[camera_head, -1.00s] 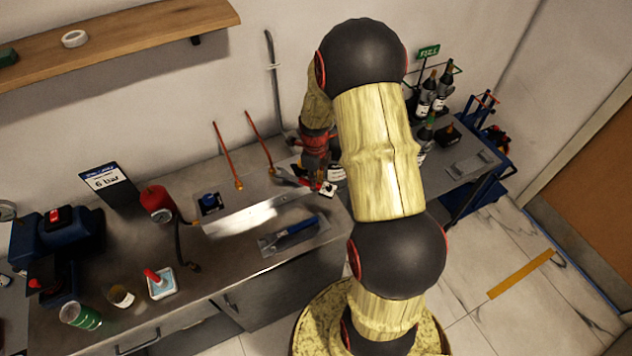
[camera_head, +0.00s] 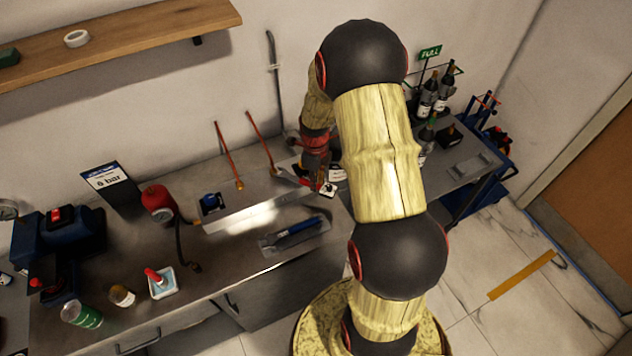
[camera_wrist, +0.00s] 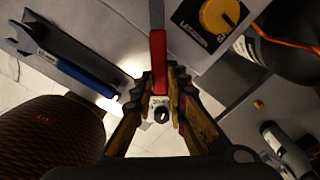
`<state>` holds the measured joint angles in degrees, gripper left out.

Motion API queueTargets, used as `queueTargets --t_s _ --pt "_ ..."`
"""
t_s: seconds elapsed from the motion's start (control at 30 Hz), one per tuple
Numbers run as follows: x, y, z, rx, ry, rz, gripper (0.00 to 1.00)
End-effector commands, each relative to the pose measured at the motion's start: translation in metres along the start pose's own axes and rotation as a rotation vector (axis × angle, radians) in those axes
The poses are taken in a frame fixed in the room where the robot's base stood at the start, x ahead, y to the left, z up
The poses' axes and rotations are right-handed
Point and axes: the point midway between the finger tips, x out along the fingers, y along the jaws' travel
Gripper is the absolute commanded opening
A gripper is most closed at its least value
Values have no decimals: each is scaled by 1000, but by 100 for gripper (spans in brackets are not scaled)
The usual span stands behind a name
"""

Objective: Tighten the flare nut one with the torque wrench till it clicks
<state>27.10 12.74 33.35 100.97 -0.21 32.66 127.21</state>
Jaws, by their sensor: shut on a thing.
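My gripper (camera_wrist: 160,84) is shut on a red-handled wrench (camera_wrist: 158,58), whose grey shaft runs up out of the wrist view. A pale end with a black knob sits between the fingers. In the head view my gripper (camera_head: 318,176) is low over the bench, and the red wrench (camera_head: 292,178) points left toward the right copper pipe. Two copper pipes end in brass flare nuts, one left (camera_head: 239,185) and one right (camera_head: 272,171). The wrench head seems close to the right nut; contact cannot be told. No label shows which nut is one.
A blue-handled wrench (camera_head: 298,230) lies on a grey tray at the bench front; it also shows in the wrist view (camera_wrist: 85,75). A red cylinder with hose (camera_head: 158,203) and a bar sign (camera_head: 108,181) stand left. Bottles (camera_head: 428,95) stand right.

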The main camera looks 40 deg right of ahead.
Motion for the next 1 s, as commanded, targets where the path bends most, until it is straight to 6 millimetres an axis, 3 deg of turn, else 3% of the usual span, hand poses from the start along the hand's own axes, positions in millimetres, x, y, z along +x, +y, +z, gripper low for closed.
queueTargets --t_s 1.0 --pt "0 -1 19 0 -1 -1 0"
